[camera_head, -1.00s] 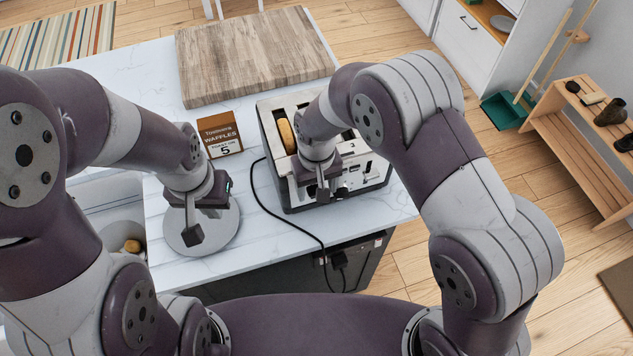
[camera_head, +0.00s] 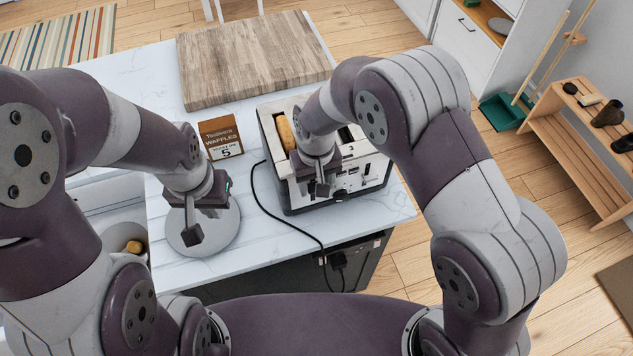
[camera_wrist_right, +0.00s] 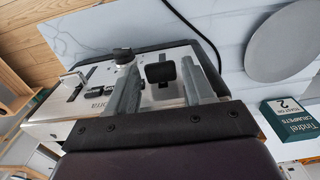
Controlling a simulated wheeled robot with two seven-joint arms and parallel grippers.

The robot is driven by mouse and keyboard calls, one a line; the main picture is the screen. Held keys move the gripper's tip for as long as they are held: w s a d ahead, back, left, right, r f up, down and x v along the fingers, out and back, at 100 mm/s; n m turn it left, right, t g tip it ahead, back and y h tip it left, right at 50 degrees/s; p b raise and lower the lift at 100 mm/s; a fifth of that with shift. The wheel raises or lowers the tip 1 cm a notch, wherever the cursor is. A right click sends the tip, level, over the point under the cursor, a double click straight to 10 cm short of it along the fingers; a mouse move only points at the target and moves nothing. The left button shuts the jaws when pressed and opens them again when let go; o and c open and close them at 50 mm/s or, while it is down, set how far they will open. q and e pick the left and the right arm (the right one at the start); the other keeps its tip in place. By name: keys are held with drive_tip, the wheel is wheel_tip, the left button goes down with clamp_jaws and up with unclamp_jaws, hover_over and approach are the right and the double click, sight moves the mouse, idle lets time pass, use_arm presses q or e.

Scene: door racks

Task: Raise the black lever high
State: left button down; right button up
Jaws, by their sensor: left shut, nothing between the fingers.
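The toaster (camera_head: 355,190) stands on the white counter with a tan waffle-like piece (camera_head: 286,131) in its left slot. In the right wrist view its front panel (camera_wrist_right: 90,100) shows a black lever (camera_wrist_right: 160,72) between the fingers of my right gripper (camera_wrist_right: 155,85). The fingers are apart; I cannot tell whether they touch the lever. In the head view my right gripper (camera_head: 322,189) is low in front of the toaster, and my arm hides part of it. My left gripper (camera_head: 192,235) is shut and empty above a round grey plate (camera_head: 225,236).
A waffles box (camera_head: 220,137) stands left of the toaster; a crumpets box (camera_wrist_right: 291,116) label shows in the wrist view. A wooden board (camera_head: 250,60) lies behind. A black cord (camera_head: 275,215) runs over the counter's front edge. A dark knob (camera_wrist_right: 123,56) is near the lever.

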drive_tip(key=shift+o, duration=0.7)
wheel_tip(320, 180, up, 13)
drive_tip(key=b, duration=0.1)
drive_tip(key=shift+f, duration=0.15)
